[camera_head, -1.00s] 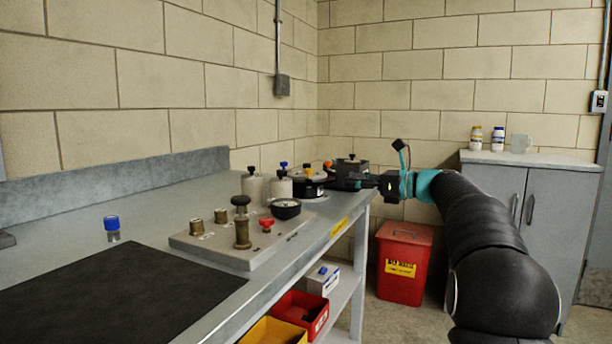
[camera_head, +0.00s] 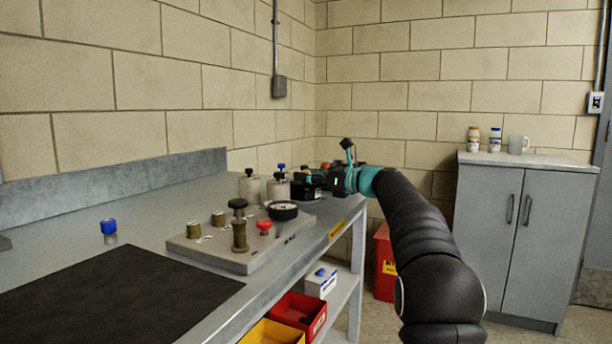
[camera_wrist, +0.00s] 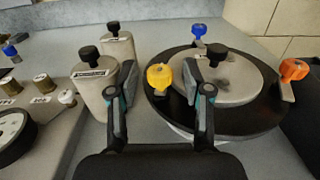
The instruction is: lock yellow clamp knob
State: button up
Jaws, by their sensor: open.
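The yellow clamp knob (camera_wrist: 159,76) stands on the near left rim of a round black-rimmed vessel with a grey lid (camera_wrist: 228,80) in the wrist view. My gripper (camera_wrist: 155,82) is open, its two fingers reaching up either side of the yellow knob. The right finger is close to the knob, and the left finger is further off, near a grey canister. I cannot tell whether either finger touches the knob. A blue knob (camera_wrist: 199,31) and an orange knob (camera_wrist: 293,71) stand on the same rim. In the head view my gripper (camera_head: 310,178) hides most of the vessel.
Two grey canisters with black caps (camera_wrist: 97,88) (camera_wrist: 117,43) stand left of the vessel. A panel (camera_head: 240,250) with a gauge (camera_head: 283,210), a red knob (camera_head: 264,227) and brass fittings lies nearer on the bench. A grey cabinet (camera_head: 520,235) stands at right.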

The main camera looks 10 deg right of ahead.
jog(key=shift+w+a, duration=0.2)
grip_shut()
jog(key=shift+b, duration=0.3)
jog(key=shift+s+a+m+t+h+b, duration=0.1)
jog(key=shift+m+t+h+b, duration=0.3)
jog(key=shift+m+t+h, duration=0.35)
jog(key=m+t+h+b, duration=0.2)
jog(key=m+t+h, duration=0.1)
jog(key=h, duration=0.1)
jog(key=shift+f, duration=0.1)
jog(key=shift+m+t+h+b, duration=0.5)
jog(key=shift+m+h, duration=0.65)
jog(key=shift+h, duration=0.55)
jog(key=shift+m+t+h+b, duration=0.35)
jog(key=shift+m+t+h, duration=0.2)
jog(key=shift+m+h, duration=0.85)
jog(key=shift+h, duration=0.55)
